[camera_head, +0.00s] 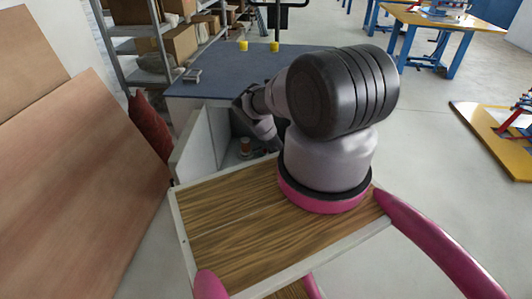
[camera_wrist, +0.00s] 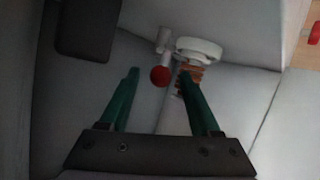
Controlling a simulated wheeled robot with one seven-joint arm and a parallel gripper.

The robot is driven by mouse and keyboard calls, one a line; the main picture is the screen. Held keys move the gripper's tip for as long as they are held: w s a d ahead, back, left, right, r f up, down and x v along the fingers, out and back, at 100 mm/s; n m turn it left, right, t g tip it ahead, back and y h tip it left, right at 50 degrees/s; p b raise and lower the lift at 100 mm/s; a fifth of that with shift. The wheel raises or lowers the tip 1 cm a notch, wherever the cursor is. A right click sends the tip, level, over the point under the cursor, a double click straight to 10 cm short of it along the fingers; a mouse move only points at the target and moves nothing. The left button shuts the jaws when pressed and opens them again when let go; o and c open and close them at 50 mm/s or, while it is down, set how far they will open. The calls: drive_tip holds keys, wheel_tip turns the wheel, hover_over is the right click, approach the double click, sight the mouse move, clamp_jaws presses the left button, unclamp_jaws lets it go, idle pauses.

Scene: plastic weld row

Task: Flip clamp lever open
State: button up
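The clamp lever shows in the wrist view as a pale metal arm ending in a red ball knob (camera_wrist: 160,76). Beside it is a white round cap (camera_wrist: 198,48) over an orange-brown ribbed part (camera_wrist: 195,76). My gripper (camera_wrist: 158,73) has two green fingers spread apart. In the picture the knob appears between the fingertips; I cannot tell whether it touches them. The right finger overlaps part of the ribbed piece. In the head view, a small orange and white fitting (camera_head: 245,147) shows low in the recess under the table, and my arm hides most of the gripper.
Pale panels (camera_wrist: 235,100) enclose the fitting, and a dark block (camera_wrist: 88,28) is at upper left in the wrist view. A blue-grey tabletop (camera_head: 225,70) is above the recess, with two yellow posts (camera_head: 243,46). Brown boards (camera_head: 80,190) lean at left.

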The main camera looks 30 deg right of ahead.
wheel_tip(320, 180, up, 10)
idle(0.7)
